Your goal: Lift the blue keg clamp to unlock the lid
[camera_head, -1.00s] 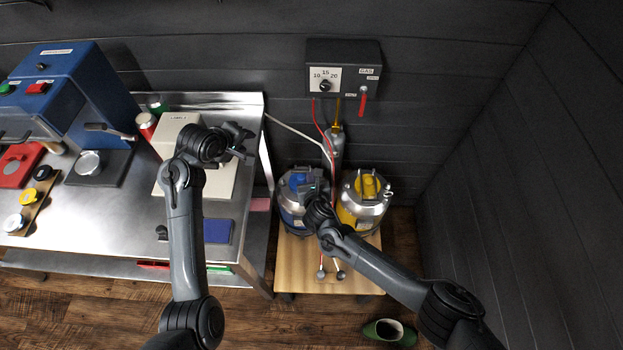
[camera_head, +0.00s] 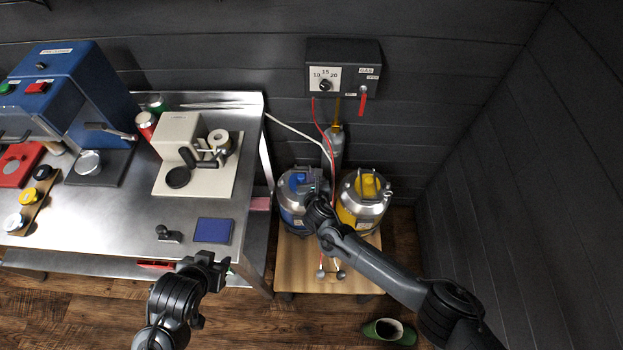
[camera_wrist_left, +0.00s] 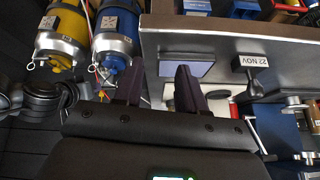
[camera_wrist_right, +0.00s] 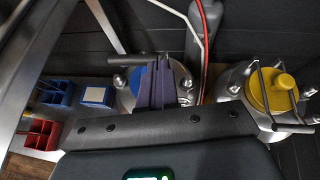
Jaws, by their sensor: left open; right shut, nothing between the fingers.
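The blue keg (camera_head: 287,213) stands on the wooden platform beside the yellow keg (camera_head: 364,205). Its blue lid (camera_head: 299,180) has a metal clamp bar, seen in the right wrist view as a dark bar (camera_wrist_right: 122,61) at the lid's far side. My right gripper (camera_wrist_right: 164,62) is shut and empty, its fingertips over the blue lid near the bar; contact cannot be told. In the head view my own arm partly hides the keg's right side. My left gripper (camera_head: 211,262) is open and empty, in front of the steel table's front edge; it also shows in the left wrist view (camera_wrist_left: 158,82).
A gas box (camera_head: 343,68) hangs on the wall, with red and white hoses running down near the kegs. A green boot (camera_head: 389,331) lies on the floor.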

